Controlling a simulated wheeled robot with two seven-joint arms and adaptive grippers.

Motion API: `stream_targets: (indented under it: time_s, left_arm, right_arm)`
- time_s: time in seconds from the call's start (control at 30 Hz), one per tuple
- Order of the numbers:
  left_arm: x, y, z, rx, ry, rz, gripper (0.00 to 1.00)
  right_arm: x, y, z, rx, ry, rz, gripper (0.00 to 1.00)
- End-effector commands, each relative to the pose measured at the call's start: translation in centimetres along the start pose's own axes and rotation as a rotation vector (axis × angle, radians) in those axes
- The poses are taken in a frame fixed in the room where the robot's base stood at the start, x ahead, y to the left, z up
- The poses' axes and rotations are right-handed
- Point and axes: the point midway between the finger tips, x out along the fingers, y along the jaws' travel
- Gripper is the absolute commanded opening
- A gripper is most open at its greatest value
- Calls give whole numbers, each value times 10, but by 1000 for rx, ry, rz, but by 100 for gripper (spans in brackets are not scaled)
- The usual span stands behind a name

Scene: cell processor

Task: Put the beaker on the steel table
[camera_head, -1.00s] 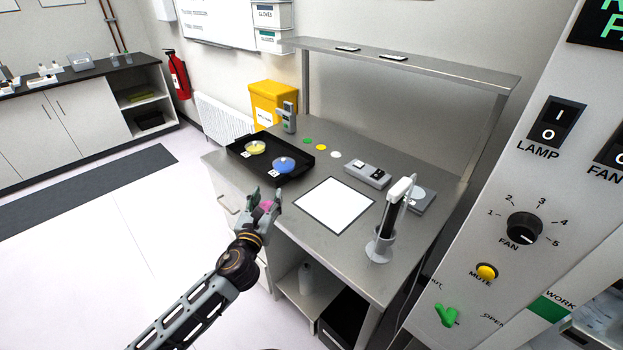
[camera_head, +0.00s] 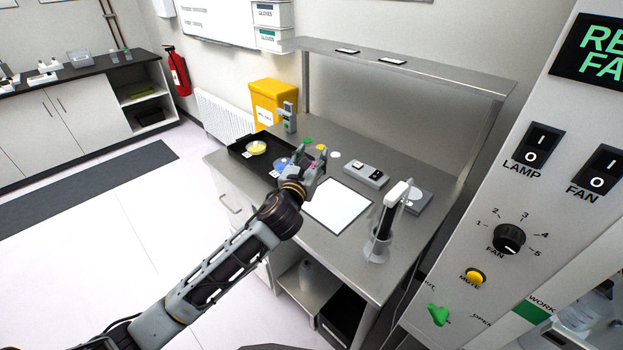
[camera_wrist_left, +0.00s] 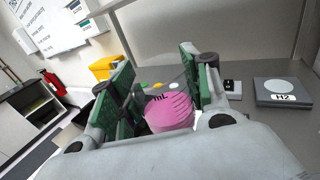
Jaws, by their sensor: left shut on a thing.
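The beaker (camera_wrist_left: 168,112) has pink contents and mL markings in the left wrist view, where it sits between the green-padded fingers of my left gripper (camera_wrist_left: 155,92). The gripper is shut on it. In the head view my left gripper (camera_head: 310,165) is over the left part of the steel table (camera_head: 375,152), near the black tray and the white mat. The gripper hides most of the beaker there, and I cannot tell its height above the table. My right gripper is not in view.
A black tray (camera_head: 238,150) with yellow and blue dishes lies at the table's left. A white mat (camera_head: 337,207) lies in the middle. A pipette stand (camera_head: 378,248) and grey devices (camera_head: 365,174) stand to the right. A raised shelf (camera_head: 400,68) spans the back.

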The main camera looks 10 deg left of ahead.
Motion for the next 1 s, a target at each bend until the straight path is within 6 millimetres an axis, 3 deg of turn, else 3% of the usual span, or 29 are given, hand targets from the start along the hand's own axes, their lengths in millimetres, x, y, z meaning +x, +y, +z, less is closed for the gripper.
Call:
stream_targets:
  time_s: [0.1,0.27,0.5,0.8,1.0]
  left_arm:
    - [8,-20,3,2,-2,-28,4]
    - [16,-46,-10,2,-1,-65,4]
    - [18,-76,-51,1,3,-102,4]
    - [20,-88,-103,-1,3,-119,4]
    - [21,-88,-107,-1,-1,-122,4]
  right_arm:
    - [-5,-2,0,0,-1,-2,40]
    - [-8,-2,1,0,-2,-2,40]
    - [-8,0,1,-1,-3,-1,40]
    - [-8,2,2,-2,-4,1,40]
    - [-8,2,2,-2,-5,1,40]
